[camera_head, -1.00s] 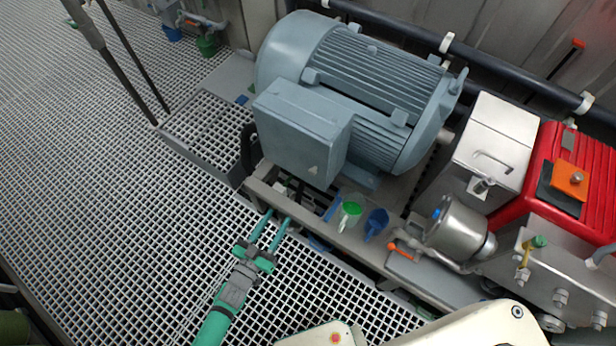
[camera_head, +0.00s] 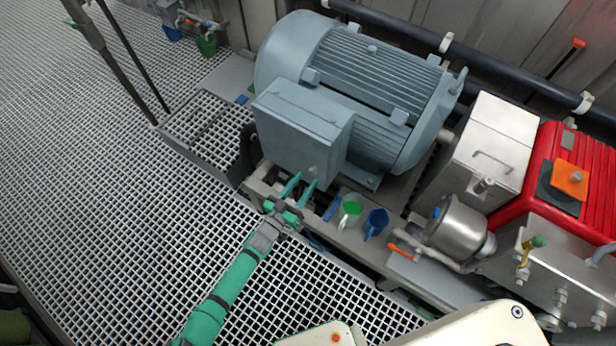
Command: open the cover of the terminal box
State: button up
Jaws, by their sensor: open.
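The terminal box (camera_head: 298,128) is a grey-blue box on the near side of the large finned motor (camera_head: 365,75). Its flat cover faces up and toward me and looks closed. My gripper (camera_head: 301,186) is green, with two fingers spread apart and nothing between them.
A steel pot (camera_head: 459,230), a steel box (camera_head: 493,150) and a red unit (camera_head: 575,165) are further right. Open grating (camera_head: 110,200) lies left.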

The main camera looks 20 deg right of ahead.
jog(key=shift+x, duration=1.35)
grip_shut()
